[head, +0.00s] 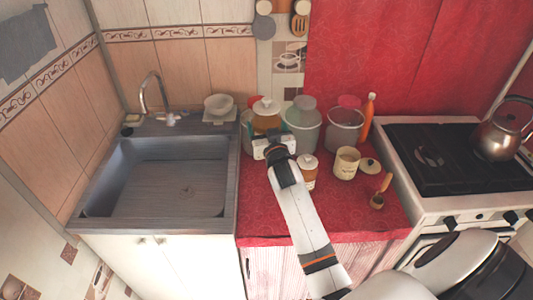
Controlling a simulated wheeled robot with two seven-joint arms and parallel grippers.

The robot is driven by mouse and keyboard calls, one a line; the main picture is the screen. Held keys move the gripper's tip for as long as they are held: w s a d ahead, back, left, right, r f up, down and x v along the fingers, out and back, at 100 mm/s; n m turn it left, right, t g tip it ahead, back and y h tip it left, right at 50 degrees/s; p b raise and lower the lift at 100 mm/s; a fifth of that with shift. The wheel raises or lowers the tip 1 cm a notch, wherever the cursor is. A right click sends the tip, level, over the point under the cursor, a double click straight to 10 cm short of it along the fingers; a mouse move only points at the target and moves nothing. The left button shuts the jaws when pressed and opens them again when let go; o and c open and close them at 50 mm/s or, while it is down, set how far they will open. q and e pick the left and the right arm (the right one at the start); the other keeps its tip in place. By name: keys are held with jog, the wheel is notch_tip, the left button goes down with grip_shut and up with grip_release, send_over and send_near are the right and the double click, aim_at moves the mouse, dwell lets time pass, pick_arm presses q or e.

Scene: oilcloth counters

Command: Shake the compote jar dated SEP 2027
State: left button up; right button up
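A jar with amber contents and a pale lid (266,122) stands out among the glass jars at the back of the red counter. My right gripper (272,149) is directly in front of its lower part. The fingers are hidden by the hand, so I cannot tell whether they hold the jar. A large clear jar with a greenish lid (303,128) is just right of it, and a red-lidded jar (345,128) is farther right. A smaller brown jar with a pale lid (308,174) stands nearer the front. No date is readable. My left gripper is out of view.
A cream canister (346,163), a loose round lid (370,165) and a small pot with a wooden-handled tool (377,201) stand right of my arm. An orange bottle (367,119) is behind. The sink (155,185) is left, the stove (440,160) right. The counter's front is mostly clear.

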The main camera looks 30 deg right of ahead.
notch_tip(320, 180, down, 11)
jog(key=b, duration=0.8)
jog(key=shift+r, duration=0.1)
notch_tip(320, 180, up, 11)
jog(key=p, duration=1)
jog(key=shift+r, duration=0.1)
